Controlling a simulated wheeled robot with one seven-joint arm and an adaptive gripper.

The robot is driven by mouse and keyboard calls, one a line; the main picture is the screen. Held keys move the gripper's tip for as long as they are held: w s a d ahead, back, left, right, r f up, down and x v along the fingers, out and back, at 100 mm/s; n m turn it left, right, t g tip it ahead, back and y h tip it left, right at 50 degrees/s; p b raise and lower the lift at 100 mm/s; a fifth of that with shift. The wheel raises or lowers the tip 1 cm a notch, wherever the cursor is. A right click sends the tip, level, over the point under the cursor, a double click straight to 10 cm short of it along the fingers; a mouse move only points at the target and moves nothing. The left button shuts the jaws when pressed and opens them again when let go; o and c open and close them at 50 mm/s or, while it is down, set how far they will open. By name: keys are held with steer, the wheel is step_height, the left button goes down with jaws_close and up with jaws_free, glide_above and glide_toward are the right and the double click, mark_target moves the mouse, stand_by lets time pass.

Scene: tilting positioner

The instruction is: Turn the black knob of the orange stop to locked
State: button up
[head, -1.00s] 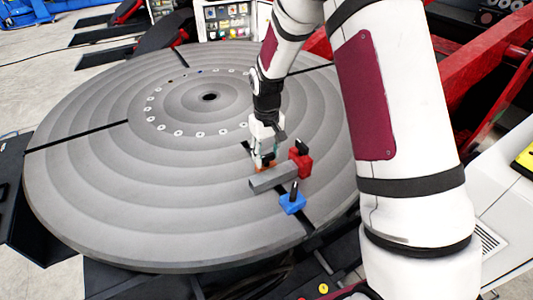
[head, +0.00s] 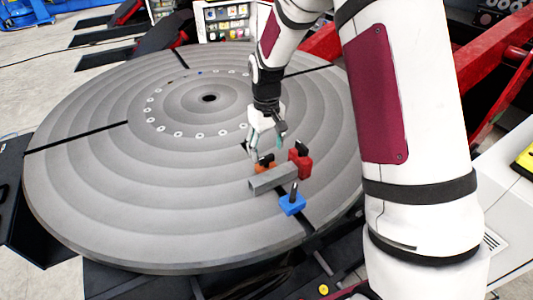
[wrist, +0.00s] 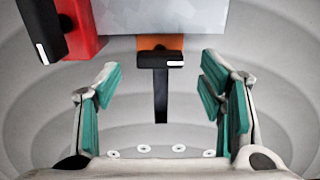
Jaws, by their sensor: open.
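The orange stop (head: 262,169) sits on the round table against the far side of a grey block (head: 273,180). In the wrist view the orange stop (wrist: 152,43) shows as a strip behind its black knob (wrist: 155,60). That knob lies crosswise, parallel to the block's edge, with its white mark at the right end. My gripper (head: 267,149) is open and empty above the stop, clear of it. In the wrist view my gripper (wrist: 163,85) has its green-padded fingers spread on either side, below the knob in the picture.
A red stop (head: 299,161) with a black knob (wrist: 42,30) stands at the block's right end. A blue stop (head: 292,203) with an upright black knob is on the near side. A dark slot (wrist: 161,97) runs across the grey table (head: 110,200), which is otherwise largely clear.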

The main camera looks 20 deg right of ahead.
mark_target(266, 157)
step_height(266, 157, up, 9)
steer(key=shift+f, duration=0.15)
stand_by(0.4)
steer(key=s+r+m+t, duration=0.1)
steer(key=s+r+t, duration=0.2)
steer(key=s+r, duration=1.05)
steer(key=s+r+m+t, duration=0.1)
steer(key=s+r+t, duration=0.1)
steer(key=s, duration=1.2)
steer(key=shift+s+r+t, duration=0.15)
steer(key=shift+r+t, duration=0.15)
